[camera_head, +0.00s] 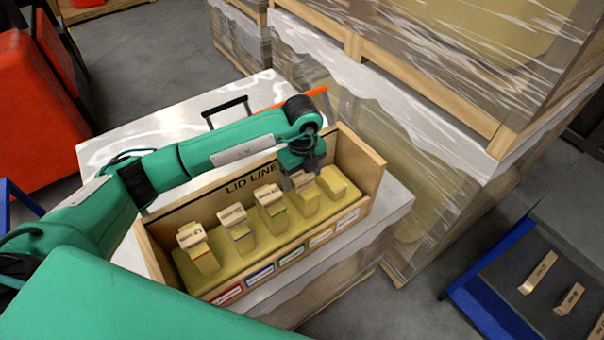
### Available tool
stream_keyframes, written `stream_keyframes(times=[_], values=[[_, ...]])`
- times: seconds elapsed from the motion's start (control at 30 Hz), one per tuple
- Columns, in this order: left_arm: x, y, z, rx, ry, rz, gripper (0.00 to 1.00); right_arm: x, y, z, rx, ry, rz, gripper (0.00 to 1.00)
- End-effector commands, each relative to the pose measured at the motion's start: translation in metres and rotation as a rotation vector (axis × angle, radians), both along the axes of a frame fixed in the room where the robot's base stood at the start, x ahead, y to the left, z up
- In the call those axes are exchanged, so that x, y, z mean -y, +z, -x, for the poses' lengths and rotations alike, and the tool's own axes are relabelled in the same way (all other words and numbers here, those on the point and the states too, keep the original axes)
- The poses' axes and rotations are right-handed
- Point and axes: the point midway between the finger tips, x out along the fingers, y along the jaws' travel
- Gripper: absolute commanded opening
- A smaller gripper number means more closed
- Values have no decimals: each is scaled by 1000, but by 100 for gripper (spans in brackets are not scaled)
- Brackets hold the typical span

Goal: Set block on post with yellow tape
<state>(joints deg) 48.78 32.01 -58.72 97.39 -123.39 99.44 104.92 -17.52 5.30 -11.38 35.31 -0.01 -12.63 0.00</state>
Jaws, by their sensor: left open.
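My left gripper (301,180) reaches in from the left and points down at the fourth post from the left in the wooden box (377,172) marked "LID LINE". Its jaws are open around or just above a light wooden block (303,183), which appears to sit on that post (306,203). The yellow label (321,237) on the box front is in line with this post. Tape on the post is too small to make out. The gripper partly hides the block top. My right gripper is not in view.
Posts to the left carry labelled blocks (232,214); the rightmost post (333,183) looks bare. Taller wrapped pallets (430,130) rise behind. A dark-topped blue cart (500,265) at right holds two wooden blocks (538,272).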

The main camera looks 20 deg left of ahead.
Motion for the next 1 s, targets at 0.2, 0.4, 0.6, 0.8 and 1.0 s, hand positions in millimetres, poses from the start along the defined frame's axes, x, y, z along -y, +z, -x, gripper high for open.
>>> stream_keyframes(times=[0.2, 0.4, 0.6, 0.8, 1.0], values=[[0, 18, 0, 2, -1, 1, 76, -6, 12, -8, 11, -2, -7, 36], [0, 53, -1, 3, -1, 1, 76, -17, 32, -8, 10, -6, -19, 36], [0, 96, -1, 3, 0, 1, 76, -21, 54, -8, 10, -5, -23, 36], [0, 119, 0, 2, -1, 1, 76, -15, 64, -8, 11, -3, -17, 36], [0, 120, 0, 1, 0, 1, 76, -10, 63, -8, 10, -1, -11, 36]])
